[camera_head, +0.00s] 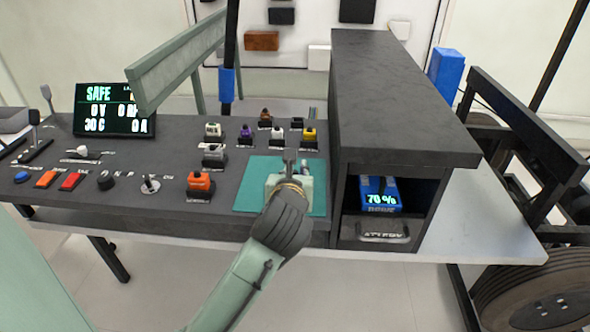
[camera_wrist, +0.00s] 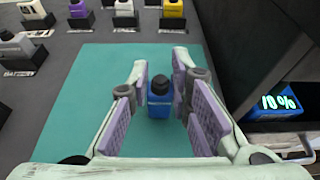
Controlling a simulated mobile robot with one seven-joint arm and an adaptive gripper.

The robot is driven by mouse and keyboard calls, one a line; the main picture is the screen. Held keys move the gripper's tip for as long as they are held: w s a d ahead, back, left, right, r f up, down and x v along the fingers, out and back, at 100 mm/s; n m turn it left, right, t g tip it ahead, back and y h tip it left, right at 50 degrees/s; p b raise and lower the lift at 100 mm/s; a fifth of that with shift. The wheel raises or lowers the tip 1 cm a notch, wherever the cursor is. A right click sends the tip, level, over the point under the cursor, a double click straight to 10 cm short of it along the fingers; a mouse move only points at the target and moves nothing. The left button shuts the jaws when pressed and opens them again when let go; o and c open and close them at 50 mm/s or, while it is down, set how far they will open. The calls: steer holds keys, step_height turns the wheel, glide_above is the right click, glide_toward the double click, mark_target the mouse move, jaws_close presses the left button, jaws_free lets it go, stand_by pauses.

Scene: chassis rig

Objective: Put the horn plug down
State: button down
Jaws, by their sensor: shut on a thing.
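The horn plug, a small blue block with a dark cap (camera_wrist: 159,97), is between my fingertips in the wrist view. My gripper (camera_wrist: 160,100) is shut on it. The plug is over the teal mat (camera_wrist: 70,110); I cannot tell whether its bottom touches the mat. In the head view my gripper (camera_head: 290,165) is above the teal mat (camera_head: 244,198), and the gripper and wrist hide the plug.
Several socketed plugs stand behind and left of the mat, including an orange one (camera_head: 200,182), a purple one (camera_head: 246,133) and a yellow one (camera_head: 309,134). A tall dark cabinet (camera_head: 390,110) borders the mat's right side. A lit blue battery (camera_head: 380,193) sits inside it.

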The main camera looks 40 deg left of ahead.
steer(key=shift+f+b, duration=0.2)
steer(key=shift+b, duration=0.1)
steer(key=c, duration=1.5)
jaws_free()
steer(key=shift+r, duration=0.1)
steer(key=shift+o, duration=0.2)
steer(key=shift+r, duration=0.1)
